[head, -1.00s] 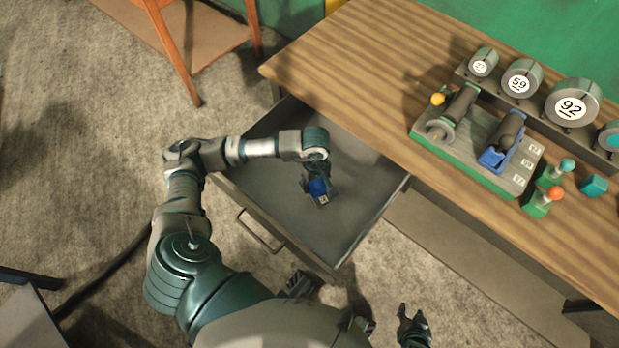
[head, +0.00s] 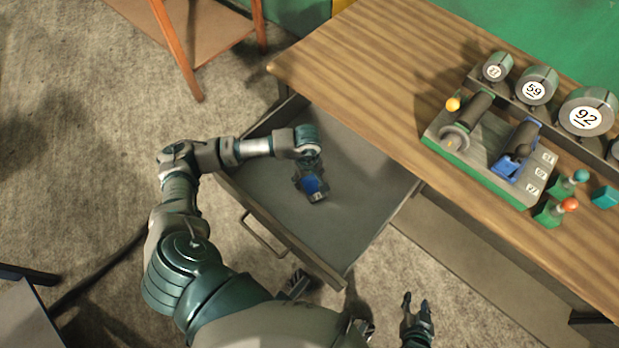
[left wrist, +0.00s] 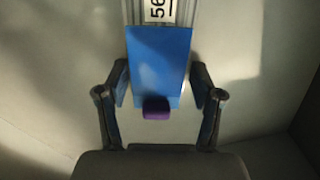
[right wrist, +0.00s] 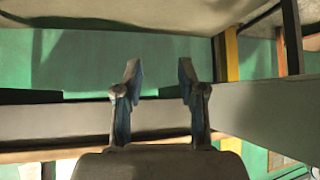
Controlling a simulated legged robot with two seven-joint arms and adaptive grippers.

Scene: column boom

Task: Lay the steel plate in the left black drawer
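The steel plate (left wrist: 160,55) has a blue face, a bare metal end with a label reading 56 and a purple knob. My left gripper (left wrist: 159,88) has its fingers on both long edges of the blue part. In the head view the plate (head: 313,187) and my left gripper (head: 308,170) are over the inside of the pulled-out drawer (head: 365,205); its floor is bare grey. Whether the plate touches the floor is unclear. My right gripper (head: 416,308) is outside the drawer at the lower right, empty, its fingers apart in the right wrist view (right wrist: 157,80).
The wooden bench top (head: 390,90) overhangs the drawer's back. On it stand a grey and green fixture (head: 490,150), numbered round weights (head: 537,86) and small knobbed pieces (head: 556,208). A wooden stool (head: 180,50) is at upper left. The drawer's right half is free.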

